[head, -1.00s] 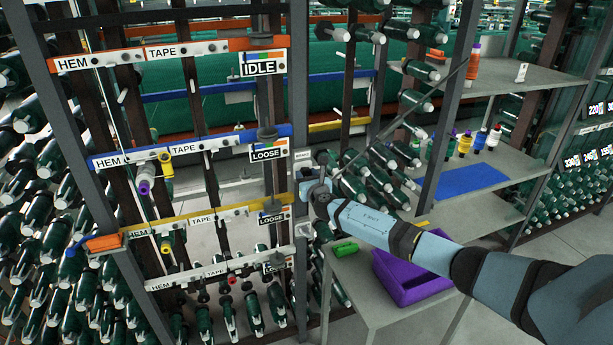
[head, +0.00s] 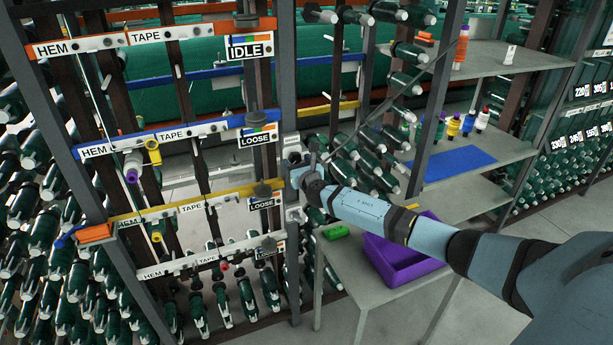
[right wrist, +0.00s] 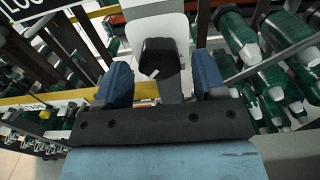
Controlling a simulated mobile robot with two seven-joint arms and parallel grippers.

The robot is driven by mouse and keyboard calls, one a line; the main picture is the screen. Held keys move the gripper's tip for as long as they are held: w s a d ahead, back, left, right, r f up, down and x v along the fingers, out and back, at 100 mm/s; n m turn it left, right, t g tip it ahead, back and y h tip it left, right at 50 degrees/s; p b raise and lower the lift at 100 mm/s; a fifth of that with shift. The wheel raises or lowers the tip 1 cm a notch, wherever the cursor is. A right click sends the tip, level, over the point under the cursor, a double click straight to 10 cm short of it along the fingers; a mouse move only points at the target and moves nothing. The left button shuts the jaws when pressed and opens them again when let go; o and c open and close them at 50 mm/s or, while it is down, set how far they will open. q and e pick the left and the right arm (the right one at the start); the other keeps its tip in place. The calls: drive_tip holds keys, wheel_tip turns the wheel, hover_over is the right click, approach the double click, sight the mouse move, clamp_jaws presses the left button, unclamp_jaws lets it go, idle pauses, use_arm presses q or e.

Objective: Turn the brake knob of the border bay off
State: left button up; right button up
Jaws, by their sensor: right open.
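A dark knob (right wrist: 160,58) with a small white mark stands on a pale plate (right wrist: 157,28) in the right wrist view. My right gripper (right wrist: 161,72) is open, with one blue finger on each side of the knob. Gaps show between the fingers and the knob. In the head view my right gripper (head: 303,170) is at the rack's right post, below a small grey box (head: 292,142). It hides the knob there. I cannot read which bay this knob belongs to. Signs beside the post read IDLE (head: 248,47) and LOOSE (head: 258,138). My left gripper is out of view.
Green bobbins on pegs (right wrist: 240,38) stand close right of my right gripper. A yellow rail (right wrist: 45,98) runs to its left. Shelves with spools are to the right.

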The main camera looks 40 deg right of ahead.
drive_tip(key=b+v, duration=0.1)
drive_tip(key=v, duration=1.1)
drive_tip(key=shift+s, duration=0.3)
drive_tip(key=s+a+f+m+g+y, duration=0.45)
drive_tip(key=s+a+f+m, duration=0.75)
drive_tip(key=s+a+f, duration=0.4)
drive_tip(key=s+a+f+m+g+y, duration=0.1)
drive_tip(key=s+a+f+m, duration=0.2)
drive_tip(key=s+m, duration=0.6)
drive_tip(key=s+a+f+m+g+y, duration=0.1)
drive_tip(key=s+a+f+m+y, duration=0.1)
drive_tip(key=s+a+m, duration=0.5)
drive_tip(key=s+m, duration=0.2)
drive_tip(key=shift+f+m, duration=0.3)
drive_tip(key=shift+f, duration=0.1)
